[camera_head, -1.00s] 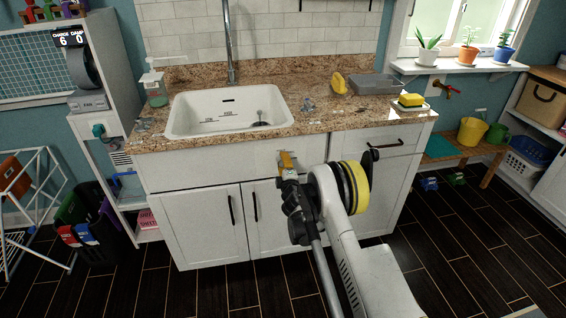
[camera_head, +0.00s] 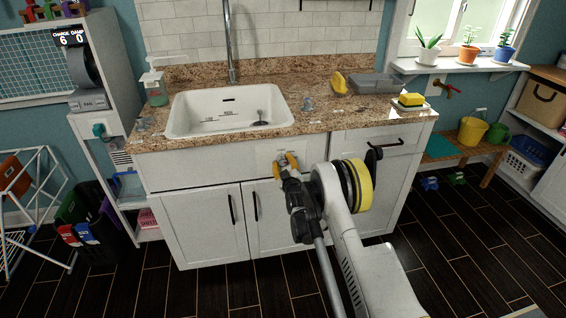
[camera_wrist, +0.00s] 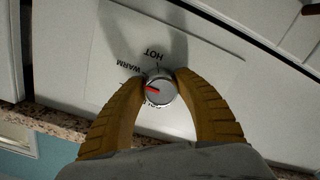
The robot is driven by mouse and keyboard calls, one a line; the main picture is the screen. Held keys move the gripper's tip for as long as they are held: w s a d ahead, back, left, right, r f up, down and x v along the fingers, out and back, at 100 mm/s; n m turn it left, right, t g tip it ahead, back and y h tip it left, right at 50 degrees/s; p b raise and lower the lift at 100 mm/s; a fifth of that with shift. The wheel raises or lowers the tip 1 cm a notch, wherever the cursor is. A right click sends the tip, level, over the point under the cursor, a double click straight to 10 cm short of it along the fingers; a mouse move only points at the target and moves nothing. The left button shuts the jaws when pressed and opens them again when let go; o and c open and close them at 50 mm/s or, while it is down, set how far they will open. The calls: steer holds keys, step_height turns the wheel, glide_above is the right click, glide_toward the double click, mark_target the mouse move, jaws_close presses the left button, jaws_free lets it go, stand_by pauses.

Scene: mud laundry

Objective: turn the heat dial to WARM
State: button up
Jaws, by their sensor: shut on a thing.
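The heat dial (camera_wrist: 159,93) is a small round silver knob with a red pointer mark, on a pale panel. In the wrist view its labels appear upside down: HOT above, WARM at the upper left, and COLD partly hidden below left. The red pointer points left in that view, between the WARM and COLD lettering. My gripper (camera_wrist: 162,86) has its two ribbed yellow-brown fingers closed on the knob from either side. In the head view my gripper (camera_head: 285,164) is at the cabinet front below the sink, and the dial is hidden there.
A granite counter (camera_head: 225,139) with a white sink (camera_head: 185,115) overhangs the panel. Cabinet doors with black handles lie below. A yellow sponge (camera_head: 411,99) and a grey tray (camera_head: 375,83) stand on the counter.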

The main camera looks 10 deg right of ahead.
steer(key=shift+m, duration=0.7)
steer(key=o, duration=1.2)
steer(key=s, duration=0.7)
steer(key=shift+s+r, duration=0.2)
steer(key=shift+s, duration=0.05)
